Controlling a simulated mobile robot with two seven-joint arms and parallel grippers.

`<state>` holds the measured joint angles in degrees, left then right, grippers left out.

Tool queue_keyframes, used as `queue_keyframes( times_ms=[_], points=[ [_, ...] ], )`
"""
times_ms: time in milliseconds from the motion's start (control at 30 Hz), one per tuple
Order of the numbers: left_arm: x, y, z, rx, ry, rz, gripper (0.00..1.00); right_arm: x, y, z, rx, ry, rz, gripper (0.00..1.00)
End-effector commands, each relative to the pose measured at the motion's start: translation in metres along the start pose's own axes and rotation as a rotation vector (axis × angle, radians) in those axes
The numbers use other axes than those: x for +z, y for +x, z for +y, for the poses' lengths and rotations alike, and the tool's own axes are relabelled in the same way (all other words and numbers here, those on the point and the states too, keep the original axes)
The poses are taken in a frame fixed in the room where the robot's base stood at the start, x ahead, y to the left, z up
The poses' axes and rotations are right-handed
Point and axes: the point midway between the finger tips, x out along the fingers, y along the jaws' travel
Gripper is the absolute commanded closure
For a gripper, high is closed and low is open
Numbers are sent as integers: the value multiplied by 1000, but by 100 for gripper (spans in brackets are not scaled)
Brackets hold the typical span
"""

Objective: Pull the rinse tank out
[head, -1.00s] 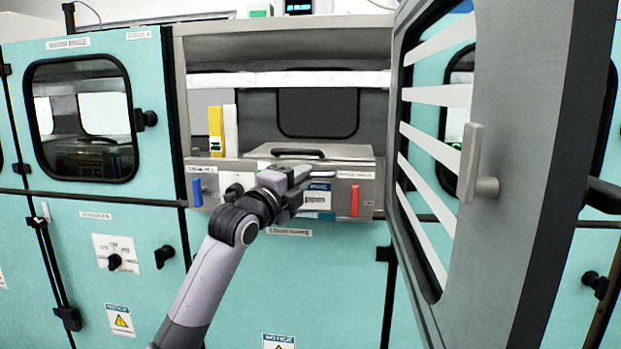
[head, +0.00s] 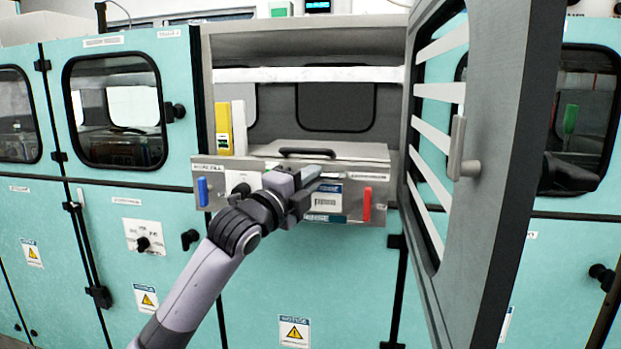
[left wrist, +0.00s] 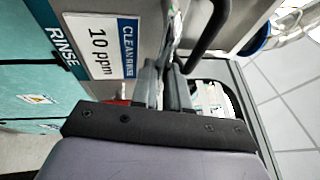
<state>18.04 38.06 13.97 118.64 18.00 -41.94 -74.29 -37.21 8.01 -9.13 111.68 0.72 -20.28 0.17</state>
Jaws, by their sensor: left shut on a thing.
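The rinse tank (head: 352,192) is a grey metal box with a flat lid and a black lid handle (head: 307,152). It sits in the cabinet opening, its front panel standing out past the frame. The panel carries a blue handle (head: 203,192), a red handle (head: 367,204) and a label. In the left wrist view the label (left wrist: 98,42) reads "CLEAN RINSE 10 ppm". My left gripper (head: 318,181) is at the panel's upper edge, shut on the tank. In the left wrist view its fingers (left wrist: 166,78) close beside the label; the exact part held is mostly hidden. My right gripper is not in view.
A grey louvred door (head: 490,230) stands open at the right of the opening, close to the tank's right side. Teal cabinets (head: 150,215) line both sides. A yellow strip (head: 224,128) stands inside at the left. The space before the lower cabinet looks clear.

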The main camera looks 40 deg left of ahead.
Motion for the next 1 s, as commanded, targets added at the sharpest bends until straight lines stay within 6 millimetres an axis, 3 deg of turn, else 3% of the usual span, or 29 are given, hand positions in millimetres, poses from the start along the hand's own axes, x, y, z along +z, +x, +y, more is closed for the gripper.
queue_keyframes(
  times_ms=[333, 367, 400, 433, 767, 1000],
  points=[
    [-2, 0, 3, 7, -1, 4, 100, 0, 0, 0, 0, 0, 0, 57],
    [-2, 0, 3, 7, -1, 4, 76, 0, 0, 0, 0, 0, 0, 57],
    [-2, 0, 3, 7, -1, 3, 63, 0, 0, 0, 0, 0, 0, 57],
    [-2, 0, 3, 6, -1, 3, 60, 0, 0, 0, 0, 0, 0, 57],
    [0, -2, 1, 2, 0, 1, 60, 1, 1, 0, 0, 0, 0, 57],
    [-1, -29, 3, 3, 3, 2, 60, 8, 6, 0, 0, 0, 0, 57]
  ],
)
